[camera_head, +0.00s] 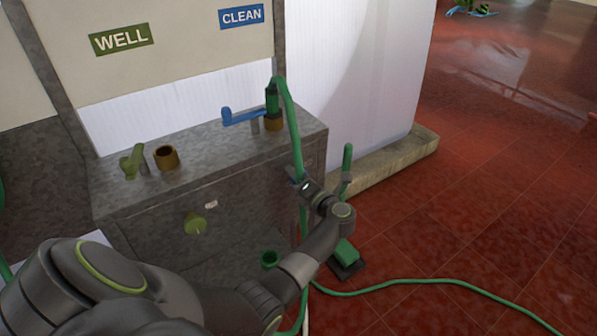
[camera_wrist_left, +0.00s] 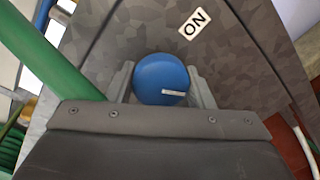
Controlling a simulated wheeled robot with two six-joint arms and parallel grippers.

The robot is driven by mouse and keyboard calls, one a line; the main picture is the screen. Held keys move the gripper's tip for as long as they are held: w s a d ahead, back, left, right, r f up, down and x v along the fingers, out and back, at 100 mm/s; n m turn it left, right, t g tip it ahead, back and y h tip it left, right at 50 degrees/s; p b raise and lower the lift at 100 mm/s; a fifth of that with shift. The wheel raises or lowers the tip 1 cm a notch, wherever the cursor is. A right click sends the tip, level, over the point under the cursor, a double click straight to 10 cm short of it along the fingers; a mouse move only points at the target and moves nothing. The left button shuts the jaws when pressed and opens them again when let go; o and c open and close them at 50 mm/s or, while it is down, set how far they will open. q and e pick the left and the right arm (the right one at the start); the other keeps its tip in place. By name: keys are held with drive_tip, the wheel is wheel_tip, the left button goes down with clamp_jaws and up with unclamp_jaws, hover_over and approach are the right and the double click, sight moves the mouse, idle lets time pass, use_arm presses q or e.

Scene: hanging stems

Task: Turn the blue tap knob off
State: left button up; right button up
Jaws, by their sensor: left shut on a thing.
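The blue tap knob (camera_wrist_left: 160,76) is round, with a short white mark on its lower right part. A white ON label (camera_wrist_left: 194,22) is on the grey panel above it in the left wrist view. My left gripper (camera_wrist_left: 162,88) is shut on the knob, with one finger on each side. In the head view my left gripper (camera_head: 303,184) is at the right end of the grey speckled cabinet, and the knob is mostly hidden there. My right gripper is not in view.
A green hose (camera_head: 292,120) runs from a brass fitting down past my left gripper and across the red floor. The cabinet (camera_head: 225,148) carries a blue lever (camera_head: 240,117), a green lever (camera_head: 131,162) and a brass ring (camera_head: 166,157). A green knob (camera_head: 195,224) is on its front.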

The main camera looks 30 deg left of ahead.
use_arm(q)
drive_tip(key=m+p, duration=0.2)
drive_tip(key=m, duration=0.2)
drive_tip(key=shift+r+g, duration=0.1)
drive_tip(key=shift+g, duration=0.2)
drive_tip(key=shift+m+p, duration=0.3)
drive_tip(key=shift+p, duration=0.05)
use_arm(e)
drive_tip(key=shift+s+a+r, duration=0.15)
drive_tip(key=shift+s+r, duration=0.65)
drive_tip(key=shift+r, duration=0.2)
use_arm(q)
drive_tip(key=shift+m, duration=0.3)
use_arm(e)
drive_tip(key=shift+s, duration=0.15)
use_arm(q)
drive_tip(key=o, duration=1)
drive_tip(key=shift+c, duration=0.2)
drive_tip(key=shift+d, duration=0.1)
